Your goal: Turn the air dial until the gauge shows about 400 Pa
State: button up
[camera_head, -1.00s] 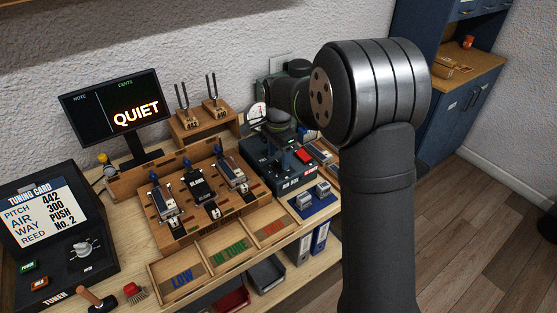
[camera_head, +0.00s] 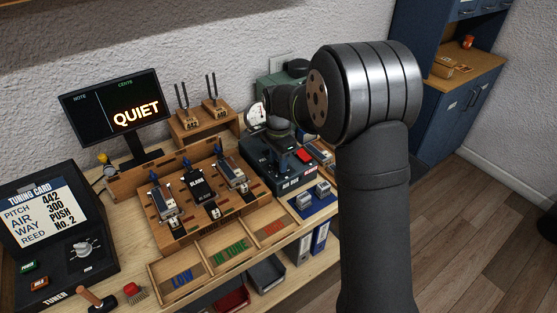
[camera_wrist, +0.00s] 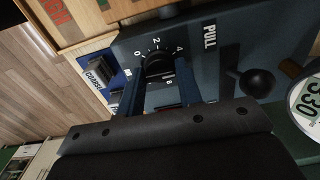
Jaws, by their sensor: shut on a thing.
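The air dial (camera_wrist: 160,62) is a dark round knob on the dark air box (camera_head: 262,168), with white numbers around it in the wrist view. My gripper (camera_wrist: 160,88) is shut on the dial, one finger on each side. In the head view, my wrist and gripper (camera_head: 283,158) hang over the box and hide the dial. The gauge (camera_head: 257,113) has a round white face behind the box; its needle is too small to read. In the wrist view, a cut-off white disc (camera_wrist: 307,105) shows green digits resembling 330.
A black ball-ended lever (camera_wrist: 256,82) stands by the PULL label, right of the dial in the wrist view. A red switch (camera_head: 304,155) sits on the box. The display (camera_head: 118,107) reads QUIET. Wooden sorting trays (camera_head: 225,252) lie in front.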

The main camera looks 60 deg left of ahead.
aim_at(278, 162)
jog(key=shift+m, duration=3.2)
jog(key=o, duration=1)
jog(key=shift+c, duration=0.2)
notch_tip(278, 162, up, 18)
jog(key=shift+f, duration=0.25)
jog(key=shift+f, duration=0.2)
notch_tip(278, 162, down, 17)
jog(key=shift+f, duration=0.1)
